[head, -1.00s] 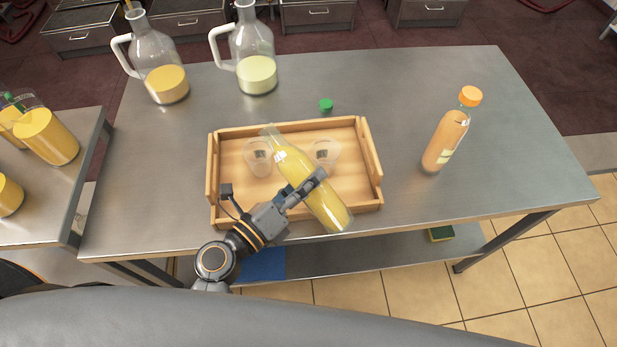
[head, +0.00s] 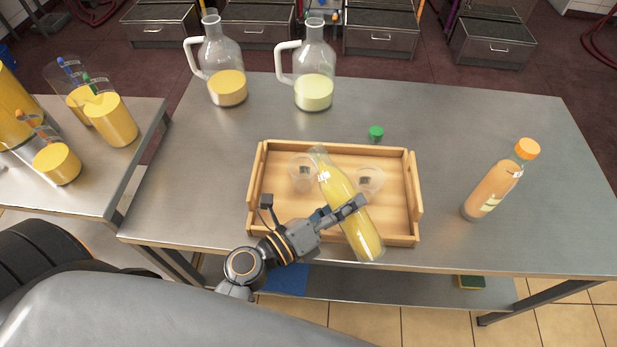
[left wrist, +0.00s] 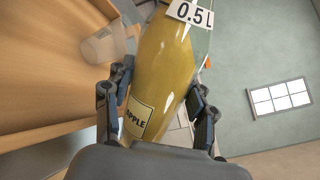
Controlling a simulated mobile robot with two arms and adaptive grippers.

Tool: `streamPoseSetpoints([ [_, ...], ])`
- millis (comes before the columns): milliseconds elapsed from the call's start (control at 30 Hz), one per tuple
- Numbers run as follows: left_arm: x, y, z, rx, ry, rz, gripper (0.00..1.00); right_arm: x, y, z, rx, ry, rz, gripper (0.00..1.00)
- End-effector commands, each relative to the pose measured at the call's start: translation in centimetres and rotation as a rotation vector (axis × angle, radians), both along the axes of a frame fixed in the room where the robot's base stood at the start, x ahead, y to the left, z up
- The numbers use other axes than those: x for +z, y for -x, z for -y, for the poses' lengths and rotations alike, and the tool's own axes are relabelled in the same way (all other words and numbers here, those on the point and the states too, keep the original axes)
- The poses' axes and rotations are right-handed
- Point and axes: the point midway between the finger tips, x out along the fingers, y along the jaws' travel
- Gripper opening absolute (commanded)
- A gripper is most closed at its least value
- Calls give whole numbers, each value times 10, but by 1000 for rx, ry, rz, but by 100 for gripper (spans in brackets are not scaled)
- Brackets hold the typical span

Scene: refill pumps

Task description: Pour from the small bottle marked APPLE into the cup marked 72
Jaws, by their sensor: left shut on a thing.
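My left gripper (head: 346,210) is shut around the small bottle of yellow juice (head: 352,205), which it holds tilted over the wooden tray. In the left wrist view the bottle (left wrist: 160,70) sits between both fingers and shows an APPLE label and a 0.5 L tag. Its neck points to the far left, between two clear cups; no cap shows on it. The left cup (head: 302,174) and the right cup (head: 369,181) stand in the tray (head: 417,190). Their marks are too small to read. I see no stream of juice. My right gripper is not in view.
A green cap (head: 376,133) lies behind the tray. An orange-capped bottle (head: 492,190) stands at right. Two handled jugs, one orange-yellow (head: 228,88) and one pale (head: 314,92), stand at the back. The metal table's back right is clear.

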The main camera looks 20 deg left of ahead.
Motion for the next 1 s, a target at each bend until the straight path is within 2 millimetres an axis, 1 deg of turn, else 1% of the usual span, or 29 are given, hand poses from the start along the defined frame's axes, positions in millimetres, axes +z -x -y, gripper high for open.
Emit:
streamPoseSetpoints([
  [67, 2, 0, 0, 0, 6, 2, 0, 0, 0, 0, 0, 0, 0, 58],
  [400, -12, 0, 2, 0, 66, -36, 0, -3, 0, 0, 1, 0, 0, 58],
  [567, -12, 0, 2, 0, 74, -41, 0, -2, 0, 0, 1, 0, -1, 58],
  [800, -12, 1, 3, 1, 134, -78, 0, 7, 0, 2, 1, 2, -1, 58],
  [1000, -16, 0, 3, 1, 144, -85, 0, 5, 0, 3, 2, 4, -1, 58],
])
